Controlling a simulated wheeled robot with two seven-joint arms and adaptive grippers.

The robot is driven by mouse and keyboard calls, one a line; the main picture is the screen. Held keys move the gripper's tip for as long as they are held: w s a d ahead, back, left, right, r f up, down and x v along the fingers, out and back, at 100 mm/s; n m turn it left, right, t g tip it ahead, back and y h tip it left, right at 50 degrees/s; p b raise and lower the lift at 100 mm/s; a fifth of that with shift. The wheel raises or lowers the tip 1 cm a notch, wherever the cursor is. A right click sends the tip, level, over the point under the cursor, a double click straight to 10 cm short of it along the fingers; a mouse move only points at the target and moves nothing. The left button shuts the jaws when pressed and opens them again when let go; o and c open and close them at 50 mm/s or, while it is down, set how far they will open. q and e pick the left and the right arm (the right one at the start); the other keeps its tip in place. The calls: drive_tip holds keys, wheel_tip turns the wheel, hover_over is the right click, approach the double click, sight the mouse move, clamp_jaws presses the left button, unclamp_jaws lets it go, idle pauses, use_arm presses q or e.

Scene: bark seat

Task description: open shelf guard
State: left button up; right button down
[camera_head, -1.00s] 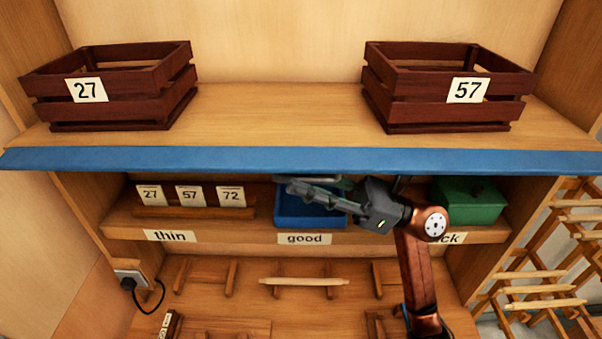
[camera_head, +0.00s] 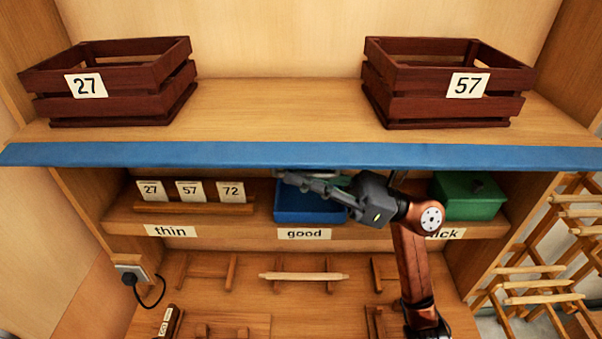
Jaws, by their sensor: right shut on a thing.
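The shelf guard appears as a long blue strip (camera_head: 300,155) running along the front edge of the upper shelf. A pale grey-green bar (camera_head: 318,174) shows just beneath its middle; how it joins the strip is hidden. My right gripper (camera_head: 300,182) reaches in from the right, below the strip and above a blue bin. Its fingers point left and are shut at this bar, with the contact partly hidden under the strip. My left gripper is out of view.
Slatted crates marked 27 (camera_head: 110,85) and 57 (camera_head: 445,85) stand on the upper shelf. Below are number cards (camera_head: 190,192), the blue bin (camera_head: 295,213) and a green box (camera_head: 465,205). Wooden racks (camera_head: 545,270) stand at right.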

drive_tip(key=m+t+p, duration=0.1)
drive_tip(key=m, duration=0.1)
drive_tip(key=s+r+m+t+p, duration=0.1)
drive_tip(key=m+p, duration=0.1)
drive_tip(key=m+t+p, duration=0.1)
drive_tip(key=m+p, duration=0.1)
drive_tip(key=shift+s+r+h, duration=0.15)
drive_tip(key=shift+r+h, duration=0.05)
drive_tip(key=shift+h, duration=0.1)
drive_tip(key=c, duration=2)
unclamp_jaws()
drive_tip(key=v, duration=1.2)
drive_tip(key=shift+d, duration=0.15)
